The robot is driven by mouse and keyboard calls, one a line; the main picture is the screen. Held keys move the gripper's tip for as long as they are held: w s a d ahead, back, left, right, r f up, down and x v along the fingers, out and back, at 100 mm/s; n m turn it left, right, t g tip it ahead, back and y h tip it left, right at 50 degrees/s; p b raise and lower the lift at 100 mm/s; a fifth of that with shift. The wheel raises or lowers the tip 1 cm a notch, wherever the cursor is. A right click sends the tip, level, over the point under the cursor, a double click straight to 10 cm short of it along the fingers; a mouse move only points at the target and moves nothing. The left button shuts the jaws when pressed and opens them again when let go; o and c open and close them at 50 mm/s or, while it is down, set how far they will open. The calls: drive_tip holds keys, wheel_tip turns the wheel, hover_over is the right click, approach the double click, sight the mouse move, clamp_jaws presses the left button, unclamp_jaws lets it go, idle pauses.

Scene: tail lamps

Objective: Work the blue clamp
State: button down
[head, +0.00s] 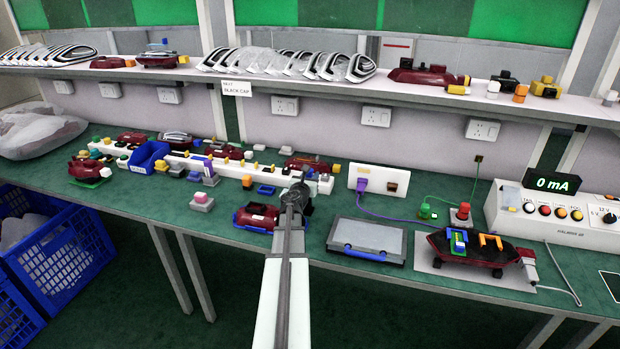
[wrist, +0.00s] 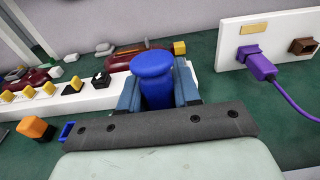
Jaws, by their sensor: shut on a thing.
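My gripper (head: 296,195) is over the middle of the green bench, by the right end of the long white strip. In the wrist view my gripper (wrist: 157,98) is shut on a blue, round-topped, knob-like piece (wrist: 154,82), upright between its two fingers. My arm hides this piece in the head view. At the right, a dark red lamp (head: 478,256) lies on a pale plate with a blue clamp-like part (head: 457,241) and an orange one (head: 490,241) on top. I cannot tell whether the held piece belongs to a clamp.
The white strip (head: 225,168) carries several coloured caps. A grey case (head: 367,241) with a blue handle lies right of my arm. A white socket box (head: 379,181) with a purple plug stands behind it. A tester (head: 540,210) reading 0 mA stands far right. A shelf (head: 330,88) runs above.

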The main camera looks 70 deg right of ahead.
idle(0.4)
drive_tip(key=c, duration=0.9)
unclamp_jaws()
drive_tip(key=a, duration=0.4)
drive_tip(key=a+r, duration=0.1)
drive_tip(key=a, duration=0.8)
drive_tip(key=shift+a+r, duration=0.35)
drive_tip(key=shift+r, duration=0.05)
